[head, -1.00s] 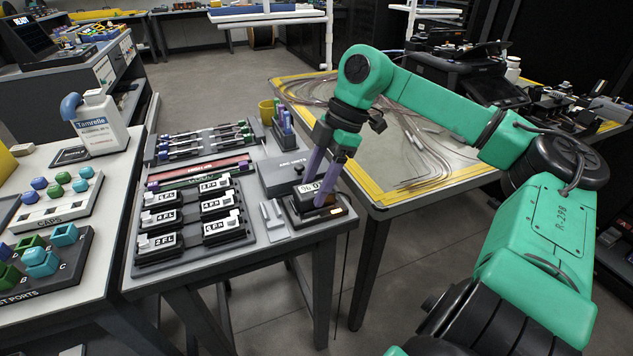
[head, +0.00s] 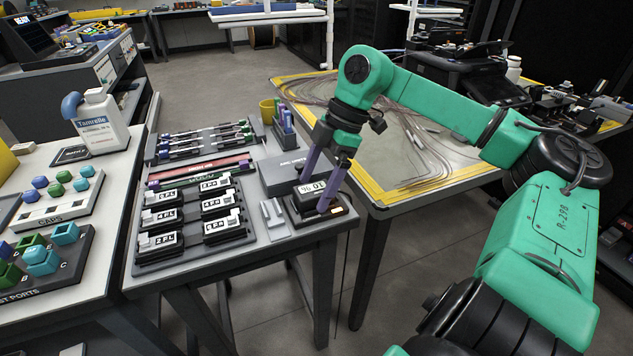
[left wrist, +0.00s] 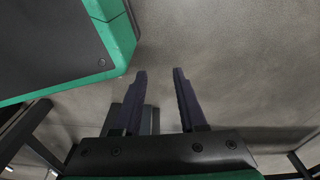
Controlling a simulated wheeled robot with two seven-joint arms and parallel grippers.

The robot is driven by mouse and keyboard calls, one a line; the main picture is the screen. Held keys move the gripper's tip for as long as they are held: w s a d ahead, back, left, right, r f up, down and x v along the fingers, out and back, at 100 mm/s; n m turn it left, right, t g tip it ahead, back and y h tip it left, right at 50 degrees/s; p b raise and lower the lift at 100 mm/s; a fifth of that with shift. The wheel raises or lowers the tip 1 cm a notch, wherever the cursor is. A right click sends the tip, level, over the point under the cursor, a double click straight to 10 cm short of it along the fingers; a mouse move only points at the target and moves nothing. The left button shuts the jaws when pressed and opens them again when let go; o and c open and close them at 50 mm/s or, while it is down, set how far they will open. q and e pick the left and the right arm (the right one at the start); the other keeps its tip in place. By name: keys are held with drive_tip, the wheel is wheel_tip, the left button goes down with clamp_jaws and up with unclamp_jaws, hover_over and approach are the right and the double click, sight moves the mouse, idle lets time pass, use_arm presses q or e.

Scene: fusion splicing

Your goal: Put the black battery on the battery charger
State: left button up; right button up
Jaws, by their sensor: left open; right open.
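A black block with a white label (head: 312,187), which I take as the black battery, sits at the near right corner of the grey table. Under it is a low dark base with a small orange light (head: 338,211), apparently the battery charger. The exact seat between them is hidden. My right gripper (head: 316,196) is open, its purple fingers pointing down around the block, one behind it and one at its right front. Whether they touch it I cannot tell. My left gripper (left wrist: 158,72) is open and empty above bare floor in the left wrist view.
A grey box (head: 279,176) stands just behind the block, and a small light-grey holder (head: 273,215) stands to its left. A tray of labelled black parts (head: 193,257) lies farther left. A yellow-edged table (head: 392,200) stands to the right across a gap.

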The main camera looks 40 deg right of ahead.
sight(313, 189)
drive_tip(key=shift+d+r, duration=0.1)
drive_tip(key=shift+r, duration=0.1)
drive_tip(key=v, duration=0.3)
drive_tip(key=shift+p, duration=0.3)
use_arm(q)
drive_tip(key=s, duration=0.1)
drive_tip(key=s+f+p, duration=0.1)
drive_tip(key=s, duration=0.1)
drive_tip(key=s+a+f+p, duration=0.1)
drive_tip(key=s, duration=0.1)
drive_tip(key=shift+s+a+f, duration=0.1)
drive_tip(key=shift+s+f, duration=0.05)
drive_tip(key=shift+s, duration=0.05)
use_arm(e)
drive_tip(key=v, duration=1.1)
